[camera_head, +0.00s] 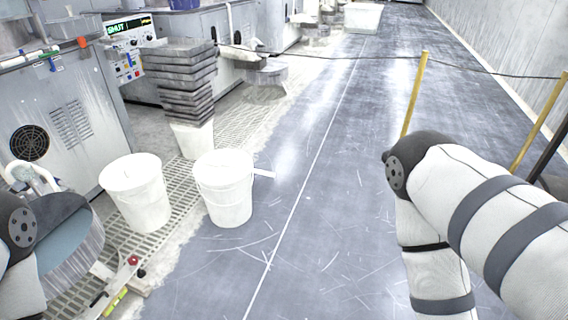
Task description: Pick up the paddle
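I cannot clearly make out a paddle. A short pale flat piece (264,173) juts out to the right from the rim of the right white bucket (226,194); it may be the paddle's end, but it is too small to tell. A second white bucket (135,197) stands close to its left. Neither gripper is in view. Part of my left arm shows at the lower left edge. My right arm is bent at the right, and its lower part runs out of the bottom of the picture.
A stack of grey slabs (178,84) stands behind the buckets, beside grey machines. A grey drum-shaped part (75,245) and a red valve knob (133,261) are at lower left. Yellow posts (414,93) carry a rope at right. The dark floor (330,190) in the middle is clear.

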